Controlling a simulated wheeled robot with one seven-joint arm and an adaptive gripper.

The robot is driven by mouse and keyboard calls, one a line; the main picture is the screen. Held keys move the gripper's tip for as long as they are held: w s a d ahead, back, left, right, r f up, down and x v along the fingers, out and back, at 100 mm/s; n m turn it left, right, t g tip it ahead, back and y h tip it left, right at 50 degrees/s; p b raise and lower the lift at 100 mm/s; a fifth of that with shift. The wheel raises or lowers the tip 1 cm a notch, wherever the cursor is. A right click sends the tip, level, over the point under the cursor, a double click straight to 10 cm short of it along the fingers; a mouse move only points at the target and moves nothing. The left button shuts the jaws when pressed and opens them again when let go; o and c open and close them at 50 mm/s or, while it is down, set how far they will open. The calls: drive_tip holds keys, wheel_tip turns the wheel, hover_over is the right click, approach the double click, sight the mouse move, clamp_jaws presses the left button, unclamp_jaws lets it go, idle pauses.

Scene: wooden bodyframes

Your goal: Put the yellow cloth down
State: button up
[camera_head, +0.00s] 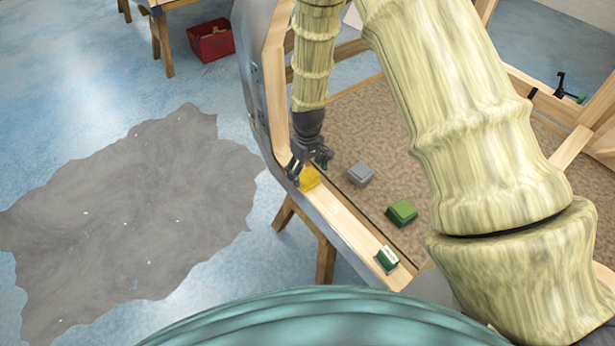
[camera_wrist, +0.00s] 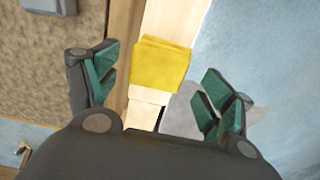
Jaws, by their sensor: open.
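The yellow cloth (camera_head: 310,179) is a folded square lying on the light wooden ledge of the bodyframe (camera_head: 346,216). In the wrist view the cloth (camera_wrist: 161,64) lies beyond and between my spread fingers, near the right edge of the wooden strip. My gripper (camera_head: 305,170) is right over the ledge beside the cloth. In the wrist view my gripper (camera_wrist: 158,92) is open, with green pads wide apart and nothing between them. The cloth appears apart from both fingers.
A grey folded cloth (camera_head: 360,173) and a green one (camera_head: 402,212) lie on the brown panel (camera_head: 372,128). A small green-and-white box (camera_head: 387,258) stands on the ledge. A red crate (camera_head: 211,41) sits on the floor, and a grey patch (camera_head: 130,215) covers the floor at left.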

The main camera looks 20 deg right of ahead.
sight(308, 176)
wheel_tip(308, 176, up, 8)
drive_tip(key=b, duration=0.2)
drive_tip(key=shift+r, duration=0.2)
drive_tip(key=shift+r, duration=0.1)
idle(0.5)
